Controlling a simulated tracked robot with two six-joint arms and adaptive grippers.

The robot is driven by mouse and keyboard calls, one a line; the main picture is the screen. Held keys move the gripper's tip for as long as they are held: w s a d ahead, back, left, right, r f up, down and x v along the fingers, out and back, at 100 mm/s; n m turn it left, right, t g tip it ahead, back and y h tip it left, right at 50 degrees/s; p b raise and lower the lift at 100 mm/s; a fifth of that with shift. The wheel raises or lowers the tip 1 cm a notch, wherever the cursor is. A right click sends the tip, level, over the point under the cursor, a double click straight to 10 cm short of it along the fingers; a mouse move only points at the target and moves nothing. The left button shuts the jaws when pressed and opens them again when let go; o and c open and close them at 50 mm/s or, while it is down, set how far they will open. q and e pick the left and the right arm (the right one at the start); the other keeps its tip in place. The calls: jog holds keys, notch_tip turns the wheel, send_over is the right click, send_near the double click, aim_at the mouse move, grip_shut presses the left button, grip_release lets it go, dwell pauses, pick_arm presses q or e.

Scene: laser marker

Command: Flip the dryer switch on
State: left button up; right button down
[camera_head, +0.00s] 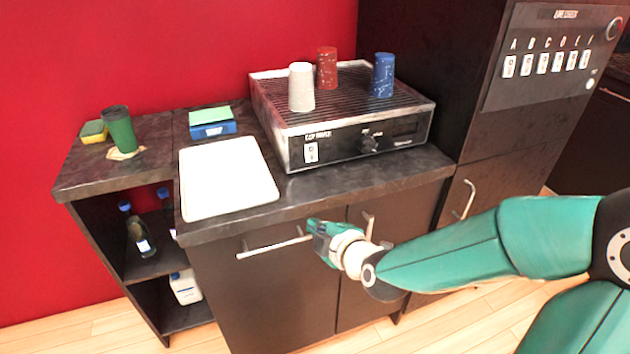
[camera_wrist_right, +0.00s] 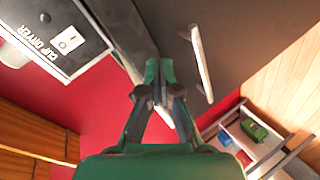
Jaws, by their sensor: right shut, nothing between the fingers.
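The cup dryer (camera_head: 290,140) is a dark box with a ribbed top, standing on the counter. Its white switch (camera_head: 311,152) is at the left of its front face, beside a round knob (camera_head: 368,144). The wrist view shows the switch (camera_wrist_right: 68,40) close up at the upper left, under tilted lettering; I cannot tell its position. My right gripper (camera_head: 318,228) is shut and empty, in front of the counter edge, below the switch and apart from it. Its closed fingertips (camera_wrist_right: 160,72) also show in the wrist view. My left gripper is out of view.
White (camera_head: 301,87), red (camera_head: 327,68) and blue (camera_head: 383,75) cups stand upside down on the dryer. A white tray (camera_head: 225,178) lies left of it. Cabinet handles (camera_head: 273,246) stick out near my right gripper. A tall cabinet with a lettered switch panel (camera_head: 548,62) stands right.

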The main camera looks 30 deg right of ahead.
pick_arm(q)
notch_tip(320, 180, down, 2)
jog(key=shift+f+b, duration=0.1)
jog(key=shift+b, duration=0.55)
pick_arm(e)
jog(key=s+d+r+n+t+h, duration=0.2)
jog(key=d+r+n, duration=0.1)
jog(key=r, duration=0.5)
jog(key=shift+s+d+r+t, duration=0.3)
jog(key=shift+d+t, duration=0.1)
jog(key=shift+d, duration=0.15)
jog(key=shift+w, duration=0.1)
jog(key=p, duration=0.3)
send_near(312, 160)
jog(key=x, duration=0.7)
jog(key=shift+w, duration=0.15)
pick_arm(q)
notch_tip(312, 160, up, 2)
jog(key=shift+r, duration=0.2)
jog(key=shift+b, duration=0.35)
